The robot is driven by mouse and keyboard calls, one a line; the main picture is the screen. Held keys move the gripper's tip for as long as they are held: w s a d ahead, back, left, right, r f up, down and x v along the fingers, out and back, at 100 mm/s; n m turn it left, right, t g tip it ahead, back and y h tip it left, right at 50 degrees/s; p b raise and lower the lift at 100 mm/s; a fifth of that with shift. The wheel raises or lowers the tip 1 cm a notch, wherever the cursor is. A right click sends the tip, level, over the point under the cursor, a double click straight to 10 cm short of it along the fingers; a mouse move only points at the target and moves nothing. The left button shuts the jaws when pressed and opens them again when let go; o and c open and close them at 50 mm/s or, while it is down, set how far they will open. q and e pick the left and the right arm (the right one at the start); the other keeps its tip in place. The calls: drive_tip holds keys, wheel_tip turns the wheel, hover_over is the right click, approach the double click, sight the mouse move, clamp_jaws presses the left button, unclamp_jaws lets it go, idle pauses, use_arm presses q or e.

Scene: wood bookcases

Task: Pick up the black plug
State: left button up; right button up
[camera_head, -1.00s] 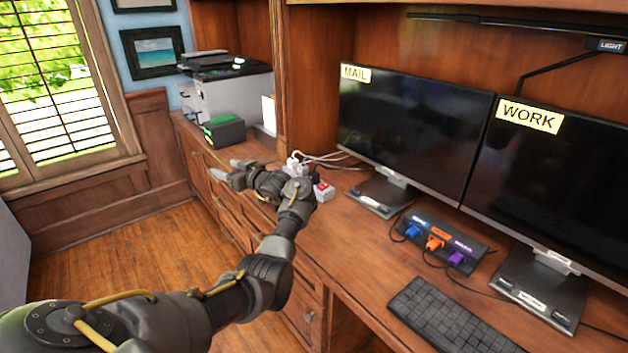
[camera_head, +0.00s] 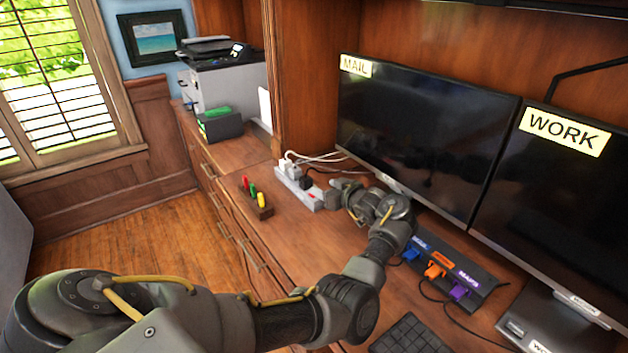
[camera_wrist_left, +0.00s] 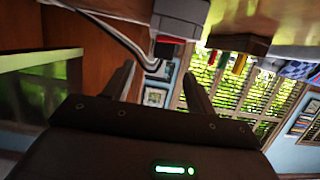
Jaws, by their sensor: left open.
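The black plug (camera_head: 306,183) sits in a white power strip (camera_head: 311,199) on the wooden desk, next to white plugs (camera_head: 287,165). My left gripper (camera_head: 336,192) is open and empty, just right of the strip and close to the plug; the arm hides part of the desk behind it. In the left wrist view the two fingers (camera_wrist_left: 157,84) stand apart with nothing between them. The grey-white strip (camera_wrist_left: 181,12) shows at the top there, beyond the fingertips, with a red part and a dark part below it. My right gripper is in neither view.
A small wooden block with coloured pegs (camera_head: 258,207) stands left of the strip. The MAIL monitor (camera_head: 420,135) stands close right of my gripper. A hub with coloured plugs (camera_head: 455,268) lies below the monitors. White cables (camera_head: 318,157) run behind the strip.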

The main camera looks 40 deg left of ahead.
sight(309, 182)
use_arm(q)
drive_tip(key=shift+s+a, duration=0.1)
drive_tip(key=shift+a, duration=0.5)
drive_tip(key=x, duration=0.4)
drive_tip(key=shift+d, duration=0.1)
drive_tip(key=shift+a+f, duration=0.15)
drive_tip(key=shift+a, duration=0.2)
drive_tip(key=x, duration=0.4)
drive_tip(key=shift+a+f, duration=0.1)
drive_tip(key=shift+a, duration=0.25)
drive_tip(key=shift+a+f, duration=0.1)
drive_tip(key=shift+a, duration=0.1)
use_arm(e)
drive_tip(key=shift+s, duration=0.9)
use_arm(q)
drive_tip(key=c, duration=1.1)
